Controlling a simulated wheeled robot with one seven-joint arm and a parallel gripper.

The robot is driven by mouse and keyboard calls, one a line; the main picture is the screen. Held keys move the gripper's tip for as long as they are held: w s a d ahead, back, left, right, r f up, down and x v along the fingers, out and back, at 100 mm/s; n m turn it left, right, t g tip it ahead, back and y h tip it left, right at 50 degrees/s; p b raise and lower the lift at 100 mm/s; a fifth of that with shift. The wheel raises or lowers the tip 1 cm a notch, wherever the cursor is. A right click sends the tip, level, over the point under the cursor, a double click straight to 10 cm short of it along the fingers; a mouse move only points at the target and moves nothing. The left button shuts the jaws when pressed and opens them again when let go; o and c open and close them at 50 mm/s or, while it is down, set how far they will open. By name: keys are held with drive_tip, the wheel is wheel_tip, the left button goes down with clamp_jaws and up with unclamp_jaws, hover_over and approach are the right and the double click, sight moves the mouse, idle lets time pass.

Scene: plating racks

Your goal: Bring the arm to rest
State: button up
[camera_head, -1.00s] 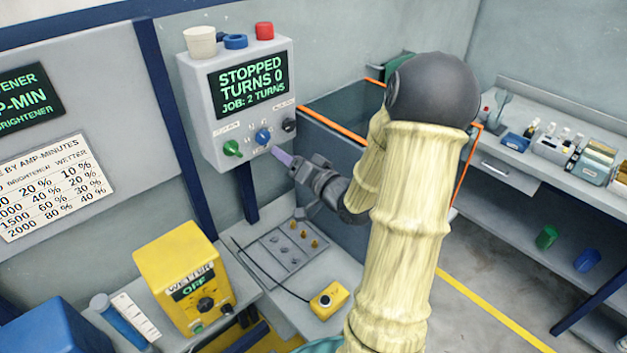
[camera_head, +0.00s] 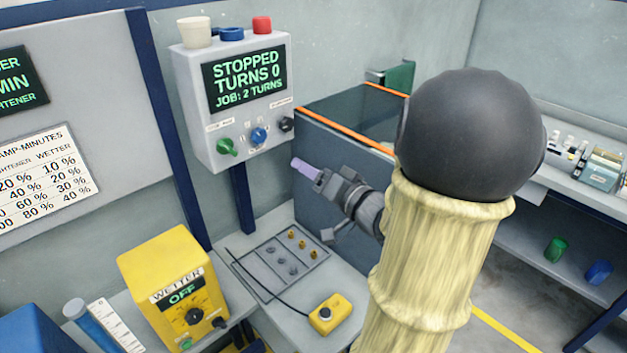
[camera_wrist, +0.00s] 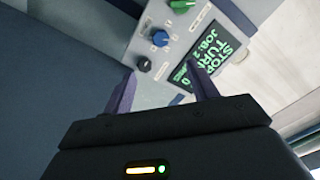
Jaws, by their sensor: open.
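My gripper (camera_head: 306,168) is to the right of and a little below the grey control box, apart from it, with nothing between its fingers. In the wrist view my gripper (camera_wrist: 160,92) shows two purple fingers spread apart. The control box (camera_head: 203,130) on the wall reads "STOPPED, TURNS 0, JOB: 2 TURNS". Its green knob (camera_head: 227,146), blue knob (camera_head: 259,135) and black knob (camera_head: 287,124) are untouched. The blue knob also shows in the wrist view (camera_wrist: 160,39). Part of my arm is hidden behind its own large elbow.
A dark tank with an orange rim (camera_head: 345,131) stands behind my gripper. Below are a panel with small brass studs (camera_head: 281,262), a yellow button box (camera_head: 329,314) on a cable, and a yellow wetter unit (camera_head: 170,285) reading "OFF". A side bench (camera_head: 590,185) stands at the right.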

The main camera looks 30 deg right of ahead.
idle(0.6)
drive_tip(key=w+a+f+n+g+h, duration=0.2)
drive_tip(key=a+f+g+h, duration=0.3)
drive_tip(key=f, duration=0.4)
drive_tip(key=s+a+f+n+g+y, duration=0.1)
drive_tip(key=s+a+f+n+g, duration=0.3)
drive_tip(key=s+a+f+g, duration=0.3)
drive_tip(key=s+a+g, duration=0.3)
drive_tip(key=s, duration=0.1)
drive_tip(key=shift+s+a+n+y, duration=0.3)
drive_tip(key=shift+a+n, duration=0.05)
drive_tip(key=shift+n, duration=0.05)
idle(1.1)
